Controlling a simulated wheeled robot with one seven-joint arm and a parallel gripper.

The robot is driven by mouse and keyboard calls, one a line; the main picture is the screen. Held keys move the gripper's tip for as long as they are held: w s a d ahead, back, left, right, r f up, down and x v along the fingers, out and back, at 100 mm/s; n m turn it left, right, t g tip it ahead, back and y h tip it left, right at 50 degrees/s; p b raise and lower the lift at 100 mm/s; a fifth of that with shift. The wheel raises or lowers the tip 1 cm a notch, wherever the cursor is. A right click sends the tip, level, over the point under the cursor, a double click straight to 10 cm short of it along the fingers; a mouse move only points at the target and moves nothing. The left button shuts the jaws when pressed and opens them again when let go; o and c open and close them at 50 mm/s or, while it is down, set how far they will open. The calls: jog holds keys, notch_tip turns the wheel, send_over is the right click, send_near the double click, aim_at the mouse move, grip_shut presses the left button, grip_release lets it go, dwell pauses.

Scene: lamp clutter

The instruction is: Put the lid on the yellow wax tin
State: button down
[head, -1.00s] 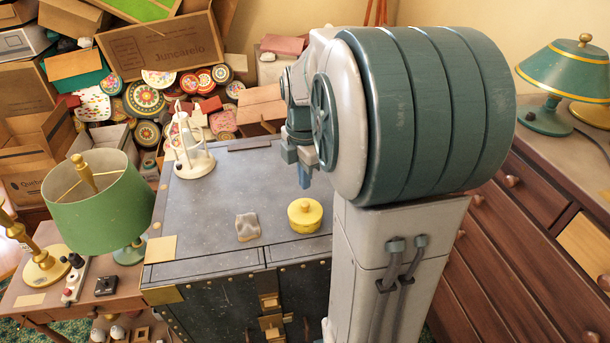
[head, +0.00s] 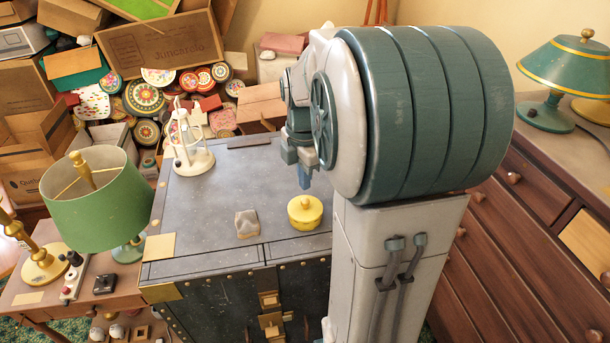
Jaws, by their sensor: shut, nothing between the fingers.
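The yellow wax tin (head: 305,218) stands upright on the grey top of a trunk, near its front right. A yellow round lid with a small knob (head: 305,203) appears to sit on top of it, roughly level; I cannot tell whether it is fully seated. My gripper (head: 304,180) is just above and behind the tin in the picture, pointing down, its blue tip apart from the lid. It is shut and empty. My arm hides most of the gripper and the right part of the trunk top.
A white lamp frame (head: 190,150) stands at the trunk's back left, and a dark strip (head: 249,142) lies at the back edge. A green lamp (head: 95,205) stands left of the trunk (head: 200,240). The trunk's middle is clear.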

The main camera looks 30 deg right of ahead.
aim_at(304, 200)
jog(key=shift+f+b, duration=1.6)
jog(key=shift+f, duration=0.6)
jog(key=shift+r, duration=0.15)
notch_tip(304, 200, up, 7)
jog(key=p, duration=0.5)
dwell(0.4)
jog(key=s+a+m+t, duration=0.3)
jog(key=s+a+m, duration=0.8)
jog(key=m, duration=0.7)
jog(key=shift+s+a+r+t, duration=0.3)
jog(key=shift+s+t, duration=0.1)
jog(key=shift+s, duration=0.45)
